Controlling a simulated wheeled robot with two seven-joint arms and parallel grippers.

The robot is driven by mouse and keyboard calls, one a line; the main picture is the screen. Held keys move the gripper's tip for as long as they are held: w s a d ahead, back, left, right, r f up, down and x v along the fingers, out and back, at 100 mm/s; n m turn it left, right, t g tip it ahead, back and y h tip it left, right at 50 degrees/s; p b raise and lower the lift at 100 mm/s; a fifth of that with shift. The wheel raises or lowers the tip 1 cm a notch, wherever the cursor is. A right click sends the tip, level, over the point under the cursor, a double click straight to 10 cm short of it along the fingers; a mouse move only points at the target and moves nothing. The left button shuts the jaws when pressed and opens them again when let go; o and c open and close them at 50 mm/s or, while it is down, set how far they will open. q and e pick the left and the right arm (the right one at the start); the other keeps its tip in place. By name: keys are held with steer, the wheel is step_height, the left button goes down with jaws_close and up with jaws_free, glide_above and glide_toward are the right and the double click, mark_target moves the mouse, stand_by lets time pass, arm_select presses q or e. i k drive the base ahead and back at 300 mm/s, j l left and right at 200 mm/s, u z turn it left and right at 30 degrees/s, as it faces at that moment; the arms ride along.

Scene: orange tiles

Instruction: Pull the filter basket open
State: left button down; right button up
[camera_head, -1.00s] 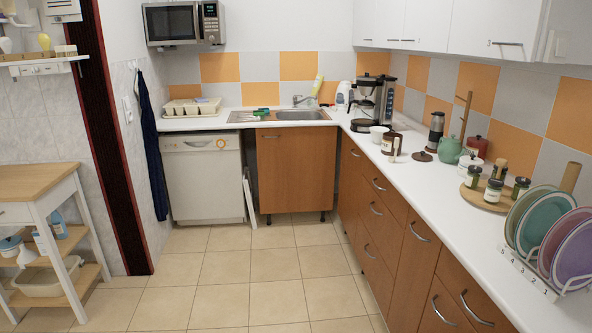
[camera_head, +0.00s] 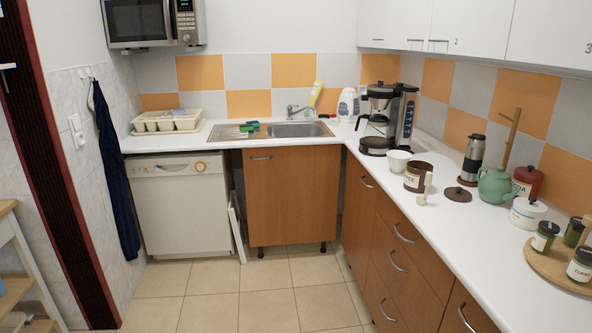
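A black and silver coffee maker (camera_head: 407,116) stands on the white counter in the back right corner, right of the sink. Its dark filter basket (camera_head: 382,92) sits in the upper part, above a glass carafe (camera_head: 377,131). At this distance I cannot tell whether the basket is fully closed. Neither of my grippers is in view.
A white bowl (camera_head: 397,161), a brown mug (camera_head: 418,177) and a dark lid (camera_head: 457,194) stand on the counter in front of the coffee maker. A teapot (camera_head: 495,186) and jars are further right. The tiled floor (camera_head: 262,289) before the cabinets is clear.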

mark_target(379, 102)
steer(key=i+z, duration=0.1)
steer(key=i, duration=0.6)
steer(key=i+j+z, duration=0.1)
steer(key=i, duration=0.55)
steer(key=i+j+z, duration=0.2)
steer(key=i+z, duration=0.25)
steer(key=i+j+z, duration=0.95)
